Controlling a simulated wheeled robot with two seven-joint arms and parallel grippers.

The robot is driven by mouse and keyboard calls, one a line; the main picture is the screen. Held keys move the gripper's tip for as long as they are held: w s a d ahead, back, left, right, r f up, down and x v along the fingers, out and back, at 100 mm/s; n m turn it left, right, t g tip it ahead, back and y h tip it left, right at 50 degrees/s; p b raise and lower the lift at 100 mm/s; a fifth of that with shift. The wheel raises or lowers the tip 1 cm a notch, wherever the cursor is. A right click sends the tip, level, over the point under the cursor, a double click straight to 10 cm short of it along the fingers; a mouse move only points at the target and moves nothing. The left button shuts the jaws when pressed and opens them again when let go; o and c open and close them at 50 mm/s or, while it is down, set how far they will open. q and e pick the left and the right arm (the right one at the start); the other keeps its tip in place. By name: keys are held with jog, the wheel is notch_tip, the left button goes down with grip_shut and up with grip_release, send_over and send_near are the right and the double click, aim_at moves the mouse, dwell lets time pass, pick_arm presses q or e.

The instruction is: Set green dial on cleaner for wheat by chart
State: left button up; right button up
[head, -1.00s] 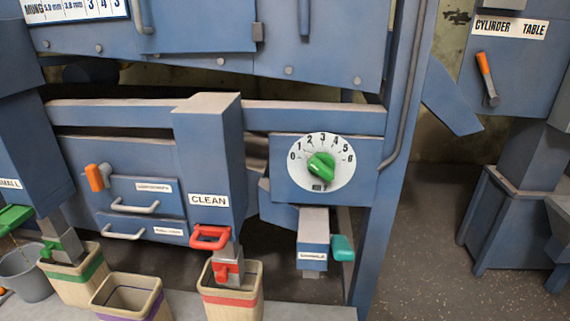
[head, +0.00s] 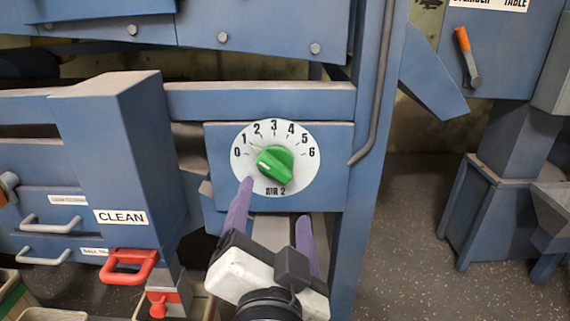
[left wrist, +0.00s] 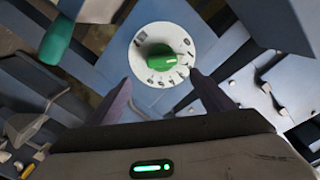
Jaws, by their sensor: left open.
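The green dial (head: 275,163) sits on a white round face (head: 302,172) numbered 0 to 6 and marked AIR 2, on the blue cleaner (head: 330,190). Its pale mark is at its left end, on the 0 side; I cannot read the exact setting. My left gripper (head: 274,202) is open and empty, its purple fingers below and in front of the dial, apart from it. In the left wrist view, the dial (left wrist: 160,57) lies ahead, beyond the gap between the fingertips (left wrist: 158,82). My right gripper is not in view. No readable chart row shows now.
A blue chute labelled CLEAN (head: 120,150) with a red handle (head: 130,266) stands left of the dial. A grey pipe (head: 378,90) runs down at its right. A machine with an orange lever (head: 466,55) stands farther right, past open floor (head: 410,240).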

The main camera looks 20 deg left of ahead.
aim_at(277, 169)
pick_arm(q)
jog(key=x, duration=0.8)
jog(key=shift+w+a+r, duration=0.2)
jog(key=shift+w+r, duration=0.1)
jog(key=shift+w+a, duration=0.15)
jog(key=shift+w, duration=0.5)
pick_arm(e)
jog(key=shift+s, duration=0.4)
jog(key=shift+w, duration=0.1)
pick_arm(q)
jog(key=shift+c, duration=1)
jog(key=c, duration=0.8)
jog(key=shift+c, duration=0.2)
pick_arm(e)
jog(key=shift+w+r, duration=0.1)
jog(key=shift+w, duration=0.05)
pick_arm(q)
jog(key=shift+p, duration=0.35)
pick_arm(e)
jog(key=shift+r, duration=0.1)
